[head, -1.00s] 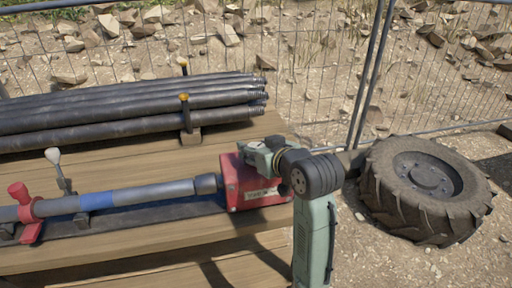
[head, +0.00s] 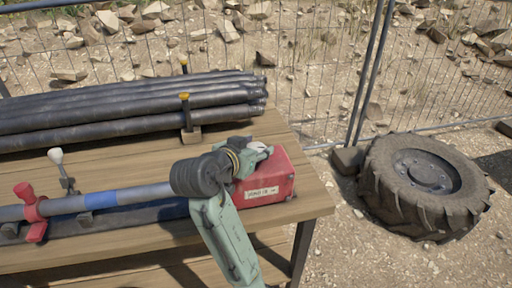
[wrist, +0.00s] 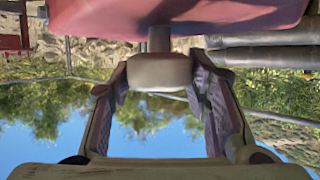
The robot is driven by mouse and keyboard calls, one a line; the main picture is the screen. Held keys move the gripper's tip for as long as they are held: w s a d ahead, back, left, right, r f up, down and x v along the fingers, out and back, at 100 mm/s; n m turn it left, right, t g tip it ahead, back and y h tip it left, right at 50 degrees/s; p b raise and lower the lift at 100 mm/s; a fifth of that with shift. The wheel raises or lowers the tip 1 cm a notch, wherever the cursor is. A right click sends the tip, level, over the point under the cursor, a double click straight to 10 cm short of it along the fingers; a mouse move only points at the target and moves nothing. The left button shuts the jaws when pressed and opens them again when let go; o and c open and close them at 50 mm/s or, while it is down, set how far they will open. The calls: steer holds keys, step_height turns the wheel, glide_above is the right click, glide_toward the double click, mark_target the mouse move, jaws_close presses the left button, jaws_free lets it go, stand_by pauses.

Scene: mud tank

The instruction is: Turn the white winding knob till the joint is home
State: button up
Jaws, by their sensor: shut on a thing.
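The white winding knob (wrist: 158,71) stands on a short dark stem from the red box, seen in the wrist view. My gripper (wrist: 160,85) is shut on the knob, one finger at each side. In the head view my gripper (head: 256,156) is at the top of the red box (head: 272,180), which sits at the bench's right end. A grey rod with a blue band (head: 103,197) lies along the bench toward the box. My arm hides where the rod meets the box, so the joint cannot be seen.
A red clamp (head: 31,207) and a pale-knobbed lever (head: 60,168) stand along the rod at left. Dark pipes (head: 120,111) lie stacked at the back of the wooden bench (head: 310,195). A mesh fence and a large tyre (head: 425,188) are beyond.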

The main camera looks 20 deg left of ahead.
steer(key=m+g+h, duration=0.1)
steer(key=m+h, duration=0.1)
steer(key=h, duration=0.1)
steer(key=m+g+h, duration=0.1)
steer(key=m+h, duration=0.1)
steer(key=m, duration=0.1)
steer(key=shift+a+h, duration=0.15)
steer(key=shift+h, duration=0.25)
steer(key=shift+m+g+h, duration=1)
steer(key=shift+m+h, duration=0.1)
steer(key=shift+m, duration=0.3)
steer(key=shift+f, duration=0.1)
steer(key=o, duration=1.1)
steer(key=shift+d, duration=0.2)
steer(key=shift+o, duration=0.2)
steer(key=shift+a, duration=0.15)
steer(key=v, duration=1.1)
steer(key=shift+a+r+h, duration=0.25)
steer(key=shift+a+h, duration=0.05)
steer(key=shift+a, duration=0.1)
steer(key=shift+s, duration=0.1)
